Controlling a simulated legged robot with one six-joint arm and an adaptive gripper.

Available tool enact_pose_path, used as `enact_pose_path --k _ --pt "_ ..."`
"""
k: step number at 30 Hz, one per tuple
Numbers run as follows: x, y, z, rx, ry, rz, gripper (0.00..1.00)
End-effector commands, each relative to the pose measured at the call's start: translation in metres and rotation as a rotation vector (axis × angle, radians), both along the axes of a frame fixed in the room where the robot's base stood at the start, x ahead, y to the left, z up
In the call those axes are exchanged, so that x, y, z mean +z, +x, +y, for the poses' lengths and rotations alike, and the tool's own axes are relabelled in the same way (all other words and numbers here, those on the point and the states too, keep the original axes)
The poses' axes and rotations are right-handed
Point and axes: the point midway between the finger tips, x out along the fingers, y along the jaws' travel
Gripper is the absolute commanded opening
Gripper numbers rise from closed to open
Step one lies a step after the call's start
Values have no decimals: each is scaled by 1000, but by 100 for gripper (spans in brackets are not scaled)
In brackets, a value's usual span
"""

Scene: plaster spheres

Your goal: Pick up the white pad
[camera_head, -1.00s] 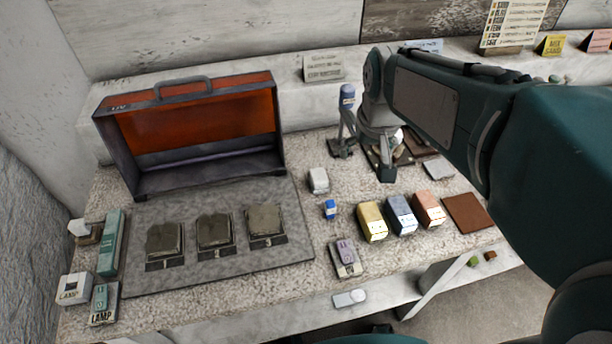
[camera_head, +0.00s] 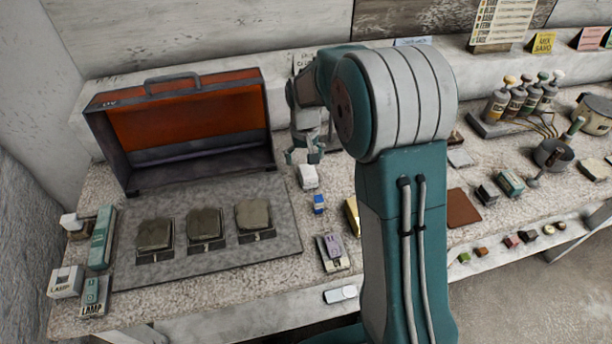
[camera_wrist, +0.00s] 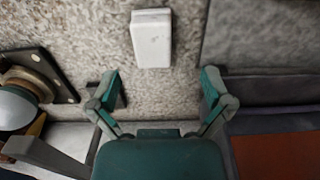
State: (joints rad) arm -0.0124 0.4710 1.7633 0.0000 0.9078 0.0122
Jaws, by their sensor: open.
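The white pad (camera_head: 308,176) is a small white block lying on the speckled worktop, just right of the grey mat. It also shows in the wrist view (camera_wrist: 151,38), at the top centre, beyond the fingertips. My gripper (camera_head: 303,156) hangs above and behind the pad in the head view, fingers pointing down. In the wrist view my gripper (camera_wrist: 162,84) has its two teal fingers spread wide with nothing between them. The pad is apart from both fingers.
An open orange-lined case (camera_head: 182,130) stands left of my gripper. A grey mat (camera_head: 285,235) carries several dark square blocks. A small blue block (camera_head: 319,204) and a grey-lilac device (camera_head: 333,251) lie in front of the pad. A round-topped stand (camera_wrist: 22,105) shows left in the wrist view.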

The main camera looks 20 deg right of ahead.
Motion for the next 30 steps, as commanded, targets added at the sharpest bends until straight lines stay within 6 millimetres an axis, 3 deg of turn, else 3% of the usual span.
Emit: enact_pose_path --k 15,23,28,30 --pt "-60 1 -7 0 0 1 100" --pt "-62 1 -6 0 0 -1 100" --pt "-62 1 -6 0 0 -1 29" --pt "-62 1 -6 0 0 -1 22"
